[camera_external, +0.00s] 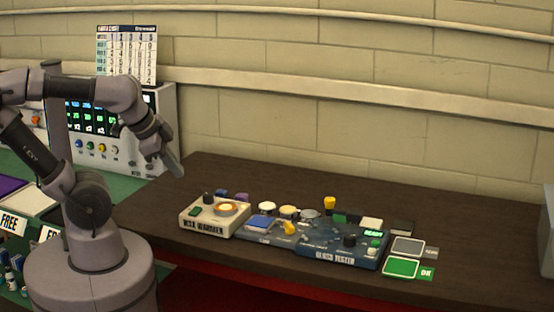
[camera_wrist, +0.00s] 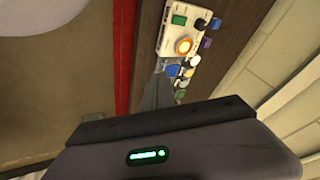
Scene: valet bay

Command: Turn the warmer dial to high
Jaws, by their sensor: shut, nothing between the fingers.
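The cream wax warmer (camera_external: 212,224) stands at the left end of the dark counter, its front label partly readable. A dark knob (camera_external: 208,197), which looks like its dial, sits at its back left; its setting is too small to read. A round pot with a glowing orange centre (camera_external: 228,208) and a green patch (camera_external: 194,211) are also on top. My gripper (camera_external: 178,171) is shut and empty, above and left of the warmer, apart from it. The wrist view shows the warmer (camera_wrist: 168,34) and dark knob (camera_wrist: 200,24) beyond my narrow fingers (camera_wrist: 159,91).
Small purple and blue items (camera_external: 242,197) lie behind the warmer. A green pad (camera_external: 401,268) and grey pad (camera_external: 408,246) lie farther right. The counter's back stretch is clear.

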